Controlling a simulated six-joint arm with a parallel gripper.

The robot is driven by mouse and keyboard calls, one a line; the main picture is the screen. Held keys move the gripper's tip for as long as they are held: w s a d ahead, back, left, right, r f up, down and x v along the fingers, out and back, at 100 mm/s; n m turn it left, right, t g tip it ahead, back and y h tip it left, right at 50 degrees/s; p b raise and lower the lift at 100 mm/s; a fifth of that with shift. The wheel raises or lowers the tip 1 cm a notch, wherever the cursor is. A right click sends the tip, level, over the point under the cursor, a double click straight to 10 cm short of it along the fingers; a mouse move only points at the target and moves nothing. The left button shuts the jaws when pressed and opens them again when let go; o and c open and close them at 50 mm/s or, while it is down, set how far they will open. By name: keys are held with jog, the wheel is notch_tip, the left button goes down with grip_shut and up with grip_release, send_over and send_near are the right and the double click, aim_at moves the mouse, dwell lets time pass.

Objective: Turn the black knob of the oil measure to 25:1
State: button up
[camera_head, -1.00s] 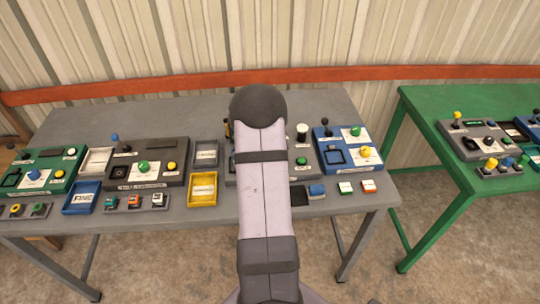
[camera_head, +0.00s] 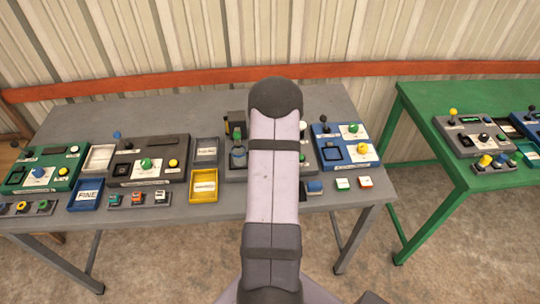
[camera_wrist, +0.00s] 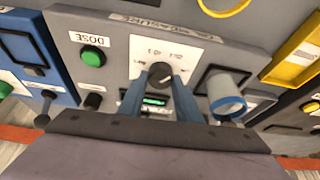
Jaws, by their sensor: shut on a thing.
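The oil measure (camera_wrist: 215,47) is a grey panel that appears upside down in the wrist view. Its black knob (camera_wrist: 160,72) stands on a white scale plate whose ratio marks are too small to read surely. My gripper (camera_wrist: 160,84) has its two blue-grey fingers shut on the knob, one on each side. The knob's pointer direction is unclear. A green DOSE button (camera_wrist: 93,58) sits left of the plate, and a small green-lit display (camera_wrist: 155,101) lies between the fingers. In the head view my arm hides the knob and gripper; the panel's edge (camera_head: 236,176) shows.
A grey cup with a blue rim (camera_wrist: 226,100) stands close beside the right finger. A blue panel (camera_head: 345,145) is right of the oil measure and a yellow tray (camera_head: 203,186) left of it, on a grey table (camera_head: 180,110). A green table (camera_head: 430,180) stands at right.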

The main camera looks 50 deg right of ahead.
jog(key=shift+d+f+n+t+b, duration=0.1)
jog(key=shift+f+n+t+b, duration=0.15)
jog(key=shift+n+b, duration=1.3)
jog(key=shift+r+m+y+b, duration=0.1)
jog(key=shift+m+y+b, duration=0.2)
jog(key=shift+m+b, duration=0.45)
jog(key=shift+r+n+b, duration=0.2)
jog(key=shift+n+b, duration=0.3)
jog(key=shift+b, duration=0.2)
jog(key=o, duration=1.1)
jog(key=shift+c, duration=0.2)
jog(key=shift+s+r, duration=0.1)
jog(key=b+v, duration=0.2)
jog(key=v, duration=0.5)
jog(key=shift+s, duration=0.1)
